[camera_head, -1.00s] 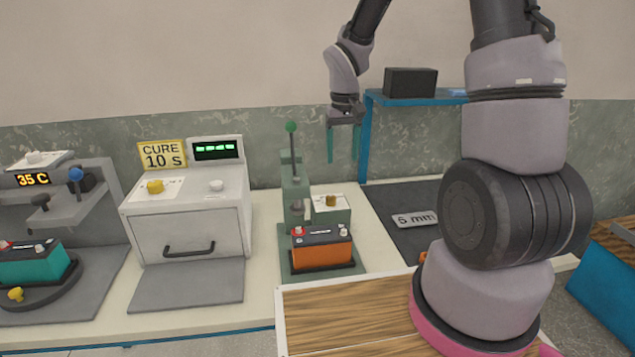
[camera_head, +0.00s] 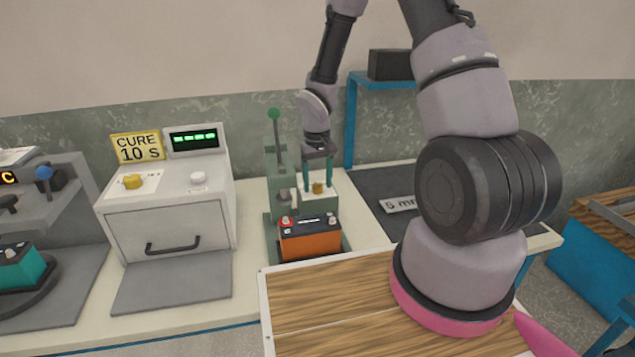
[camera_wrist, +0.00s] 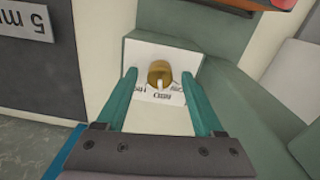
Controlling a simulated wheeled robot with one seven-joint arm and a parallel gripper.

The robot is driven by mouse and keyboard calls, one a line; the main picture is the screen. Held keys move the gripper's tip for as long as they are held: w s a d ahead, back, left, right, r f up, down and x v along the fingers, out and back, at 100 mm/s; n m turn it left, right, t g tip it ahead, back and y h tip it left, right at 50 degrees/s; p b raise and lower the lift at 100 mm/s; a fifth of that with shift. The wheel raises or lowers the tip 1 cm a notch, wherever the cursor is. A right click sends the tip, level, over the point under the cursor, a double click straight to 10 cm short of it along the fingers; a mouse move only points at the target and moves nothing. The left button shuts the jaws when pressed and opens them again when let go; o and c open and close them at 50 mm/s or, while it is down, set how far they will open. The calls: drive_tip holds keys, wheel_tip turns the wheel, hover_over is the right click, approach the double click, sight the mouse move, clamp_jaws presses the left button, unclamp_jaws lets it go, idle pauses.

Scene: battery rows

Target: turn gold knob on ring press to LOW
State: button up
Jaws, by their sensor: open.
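The ring press (camera_head: 279,178) is a green stand with a green-topped lever, at the middle of the bench in the head view. Its gold knob (camera_head: 318,188) sits on a white label plate at the right of the press. In the wrist view the gold knob (camera_wrist: 161,74) has a pale pointer, directed toward the bottom of the picture, at printed lettering too small to read surely. My gripper (camera_head: 320,190) points down at the knob. In the wrist view my gripper (camera_wrist: 170,90) is open, its teal fingers on either side of the knob, apart from it.
An orange battery (camera_head: 309,240) stands on the press base in front. A curing oven (camera_head: 165,205) with its own yellow knob is to the left. A dark mat with a "5 mm" sign (camera_head: 401,204) lies to the right. A blue shelf (camera_head: 385,79) is behind.

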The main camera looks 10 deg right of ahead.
drive_tip(key=shift+f, duration=0.2)
clamp_jaws()
drive_tip(key=shift+n, duration=0.4)
drive_tip(key=n, duration=0.3)
drive_tip(key=shift+n, duration=0.3)
drive_tip(key=shift+r+n, duration=0.1)
drive_tip(key=shift+n, duration=2.1)
